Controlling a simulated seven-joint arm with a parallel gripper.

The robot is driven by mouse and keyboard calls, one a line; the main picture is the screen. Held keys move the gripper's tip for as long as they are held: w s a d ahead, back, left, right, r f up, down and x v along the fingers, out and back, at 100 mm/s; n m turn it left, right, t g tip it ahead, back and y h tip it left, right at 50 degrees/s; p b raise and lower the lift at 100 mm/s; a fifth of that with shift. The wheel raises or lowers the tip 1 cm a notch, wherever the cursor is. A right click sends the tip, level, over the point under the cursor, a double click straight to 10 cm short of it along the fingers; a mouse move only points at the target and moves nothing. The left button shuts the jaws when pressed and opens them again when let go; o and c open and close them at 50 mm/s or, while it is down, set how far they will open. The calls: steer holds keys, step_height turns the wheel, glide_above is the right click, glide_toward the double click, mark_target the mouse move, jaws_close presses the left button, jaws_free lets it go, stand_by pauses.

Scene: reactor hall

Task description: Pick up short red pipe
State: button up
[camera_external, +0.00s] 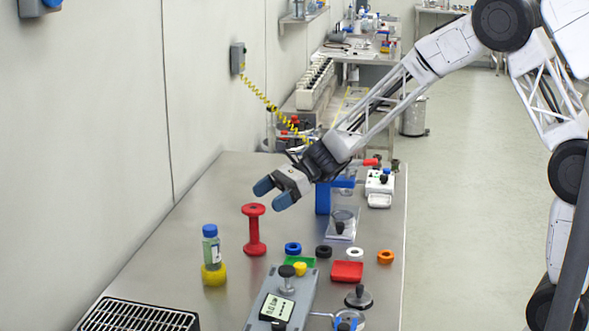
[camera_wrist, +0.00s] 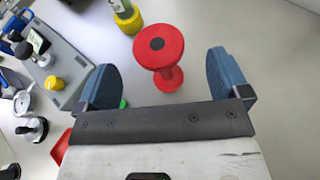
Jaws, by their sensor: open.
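The short red pipe (camera_external: 254,230) stands upright on the steel table, with a wide flange at each end. It also shows in the wrist view (camera_wrist: 161,55), where its top flange appears between and beyond my two blue fingertips. My gripper (camera_external: 273,193) is open and empty. In the external view it is above the table, up and to the right of the pipe, with its fingers pointing left and down. No contact with the pipe shows.
A blue-capped bottle in a yellow holder (camera_external: 213,273) stands left of the pipe. A grey device (camera_external: 281,303), coloured rings and a red tray (camera_external: 347,272) lie in front and right. A blue stand (camera_external: 323,198) is behind. A wall runs along the left.

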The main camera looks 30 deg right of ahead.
mark_target(255, 207)
steer(key=shift+a+f, duration=0.1)
steer(key=shift+a, duration=0.1)
steer(key=shift+x, duration=2.55)
steer(key=shift+s, duration=0.2)
steer(key=c, duration=1.6)
